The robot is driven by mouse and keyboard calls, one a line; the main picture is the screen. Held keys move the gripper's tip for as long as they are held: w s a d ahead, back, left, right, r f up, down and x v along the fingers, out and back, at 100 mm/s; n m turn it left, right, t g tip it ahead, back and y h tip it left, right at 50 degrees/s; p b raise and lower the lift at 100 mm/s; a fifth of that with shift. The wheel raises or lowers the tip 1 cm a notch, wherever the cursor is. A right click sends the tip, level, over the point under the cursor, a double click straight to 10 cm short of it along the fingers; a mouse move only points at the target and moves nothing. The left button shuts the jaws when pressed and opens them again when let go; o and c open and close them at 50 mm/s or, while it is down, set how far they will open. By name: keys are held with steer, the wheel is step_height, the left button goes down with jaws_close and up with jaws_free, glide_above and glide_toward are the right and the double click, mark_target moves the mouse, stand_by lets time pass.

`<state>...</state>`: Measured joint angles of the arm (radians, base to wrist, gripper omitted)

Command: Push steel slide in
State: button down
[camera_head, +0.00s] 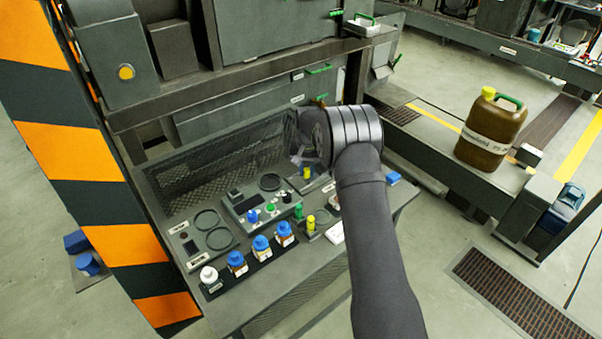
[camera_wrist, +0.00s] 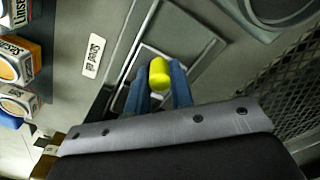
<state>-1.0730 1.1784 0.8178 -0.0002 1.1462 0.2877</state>
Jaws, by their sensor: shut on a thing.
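In the wrist view, my gripper (camera_wrist: 158,82) has its two blue-grey fingers close on either side of a yellow knob (camera_wrist: 159,73), shut on it. The knob stands at a pale-edged rectangular frame in a grey panel (camera_wrist: 117,45), beside a small white label. This frame may be the steel slide, but my fingers and wrist hide much of it, and I cannot tell how far in it sits. In the head view, the yellow knob (camera_head: 307,172) shows at the back of the bench below my wrist. My gripper (camera_head: 303,160) is partly hidden there by my arm.
Several blue-capped bottles (camera_head: 261,246) and a white-capped one (camera_head: 209,276) line the bench front. Green and yellow cylinders (camera_head: 310,222) stand close in front of the knob. A mesh panel (camera_head: 205,170) bounds the bench's back. A brown jug (camera_head: 490,132) stands far right.

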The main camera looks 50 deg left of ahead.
steer(key=shift+w, duration=0.45)
steer(key=c, duration=1.3)
jaws_free()
steer(key=shift+o, duration=0.2)
steer(key=shift+r, duration=0.15)
step_height(320, 180, up, 17)
